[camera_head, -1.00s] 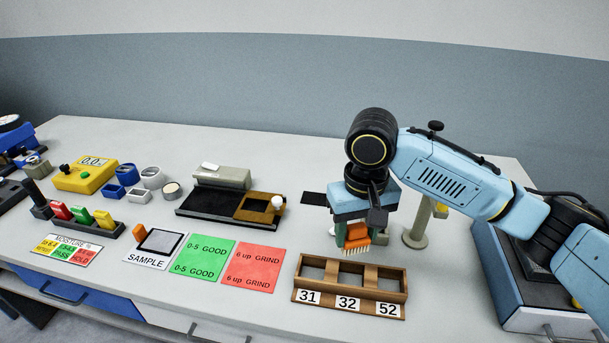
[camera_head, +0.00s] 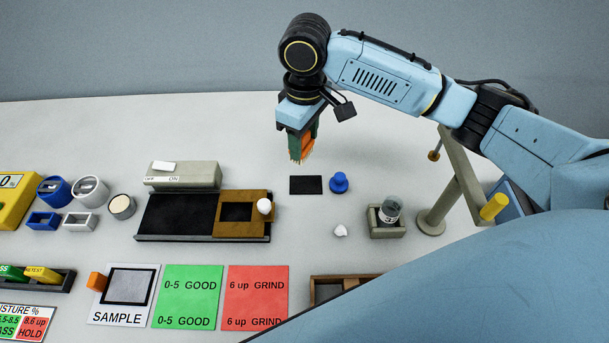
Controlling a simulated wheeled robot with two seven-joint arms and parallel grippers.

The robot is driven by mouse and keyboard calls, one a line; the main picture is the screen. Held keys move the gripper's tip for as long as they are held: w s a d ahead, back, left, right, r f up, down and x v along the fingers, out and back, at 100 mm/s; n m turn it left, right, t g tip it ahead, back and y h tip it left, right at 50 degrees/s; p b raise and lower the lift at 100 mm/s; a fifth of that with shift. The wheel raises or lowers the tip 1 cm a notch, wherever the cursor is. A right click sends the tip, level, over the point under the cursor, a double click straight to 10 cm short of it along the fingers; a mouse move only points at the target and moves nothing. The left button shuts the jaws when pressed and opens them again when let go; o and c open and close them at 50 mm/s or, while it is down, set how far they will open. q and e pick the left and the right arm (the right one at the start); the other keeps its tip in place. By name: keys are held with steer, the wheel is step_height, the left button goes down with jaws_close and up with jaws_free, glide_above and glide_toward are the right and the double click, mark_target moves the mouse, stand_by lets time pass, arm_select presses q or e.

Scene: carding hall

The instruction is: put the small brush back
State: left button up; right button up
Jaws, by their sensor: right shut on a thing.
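The small brush (camera_head: 308,144) has an orange body and pale bristles pointing down. My right gripper (camera_head: 299,134) is shut on it and holds it, slightly tilted, over the back of the table, just above the black rectangle (camera_head: 306,185) in the picture. The gripper's fingers hide part of the brush. The black rectangle lies flat and empty on the table. My left gripper is not in view.
A blue knobbed piece (camera_head: 339,183) stands right of the rectangle. A white lump (camera_head: 340,231) and a grey holder with a small jar (camera_head: 388,217) are nearer. A black tray (camera_head: 180,217) lies left, a grey stand (camera_head: 431,222) right. My own blue body covers the lower right.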

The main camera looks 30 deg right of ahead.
mark_target(307, 140)
steer(key=shift+w+n+p, duration=0.15)
steer(key=shift+n+p, duration=0.2)
steer(key=shift+n, duration=0.75)
steer(key=n, duration=0.1)
steer(key=n+p, duration=0.1)
steer(key=n, duration=0.2)
steer(key=shift+w+d+f+p, duration=0.25)
steer(key=shift+w+f+p, duration=0.05)
steer(key=shift+w, duration=0.05)
steer(key=n, duration=0.1)
steer(key=n+p, duration=0.1)
steer(key=n, duration=0.1)
steer(key=f+n+p, duration=0.1)
steer(key=n, duration=0.1)
steer(key=shift+w+d, duration=0.2)
steer(key=shift+d, duration=0.1)
steer(key=n, duration=0.3)
steer(key=shift+w+d+f+p, duration=0.1)
steer(key=shift+d+f+p, duration=0.1)
steer(key=shift+f+p, duration=0.2)
steer(key=shift+f+n, duration=0.25)
steer(key=shift+n, duration=0.15)
step_height(307, 140, down, 10)
steer(key=shift+r, duration=0.25)
